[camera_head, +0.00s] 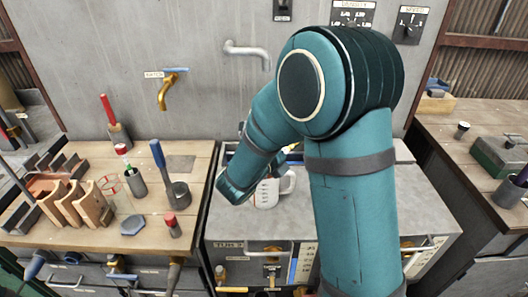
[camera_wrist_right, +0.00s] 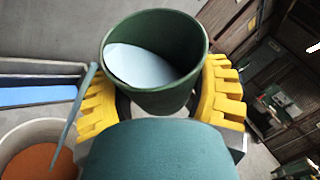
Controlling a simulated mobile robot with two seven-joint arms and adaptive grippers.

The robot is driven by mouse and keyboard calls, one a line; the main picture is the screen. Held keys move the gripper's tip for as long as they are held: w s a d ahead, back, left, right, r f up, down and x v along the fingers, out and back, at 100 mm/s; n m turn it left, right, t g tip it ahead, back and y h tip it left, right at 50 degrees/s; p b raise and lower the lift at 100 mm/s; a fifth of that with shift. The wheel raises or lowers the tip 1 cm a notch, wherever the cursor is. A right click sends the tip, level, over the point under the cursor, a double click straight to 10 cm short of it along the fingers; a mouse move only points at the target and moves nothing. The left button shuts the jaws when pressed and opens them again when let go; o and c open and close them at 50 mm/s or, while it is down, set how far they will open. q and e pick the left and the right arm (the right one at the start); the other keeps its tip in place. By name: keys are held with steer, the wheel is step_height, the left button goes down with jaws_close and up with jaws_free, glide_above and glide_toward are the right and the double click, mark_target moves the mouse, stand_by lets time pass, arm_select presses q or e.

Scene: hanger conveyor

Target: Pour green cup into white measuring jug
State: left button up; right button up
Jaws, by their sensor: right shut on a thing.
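The green cup (camera_wrist_right: 170,100) is between the yellow fingers of my right gripper (camera_wrist_right: 158,88) in the right wrist view. The gripper is shut on it. A pale blue-white surface lies slanted inside the cup. The white measuring jug (camera_head: 268,194) stands upright on the middle grey bench in the head view, partly behind my right arm. In the wrist view the jug (camera_wrist_right: 18,137) is at the lower left, below the cup, with orange-brown inside. A thin blue-grey streak (camera_wrist_right: 75,115) runs from near the left finger to the jug; I cannot tell what it is. My arm hides most of the cup in the head view.
A wooden bench (camera_head: 95,235) at left holds wooden blocks, a grey pot with a dark blue handle (camera_head: 178,193) and several handled tools. A brass tap (camera_head: 168,92) and a grey spout (camera_head: 247,50) stick out of the wall. Another bench (camera_head: 470,150) is at right.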

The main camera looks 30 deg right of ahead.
steer(key=shift+n+t+h+b, duration=0.6)
steer(key=shift+n+b, duration=0.1)
steer(key=shift+n, duration=0.7)
stand_by(0.8)
steer(key=shift+n, duration=0.4)
steer(key=shift+f+n+t+h+b, duration=0.1)
steer(key=shift+n+t+h+b, duration=0.2)
steer(key=shift+n+b, duration=0.1)
steer(key=shift+a+n, duration=0.1)
steer(key=shift+n, duration=0.2)
steer(key=shift+n+t, duration=0.3)
steer(key=shift+t, duration=0.2)
steer(key=shift+w+n+b, duration=0.15)
steer(key=shift+n+b, duration=0.2)
steer(key=shift+n, duration=0.15)
steer(key=shift+a+f+h, duration=0.1)
steer(key=shift+f+h, duration=0.05)
steer(key=shift+h, duration=0.15)
steer(key=shift+n+t, duration=0.7)
steer(key=shift+n, duration=0.1)
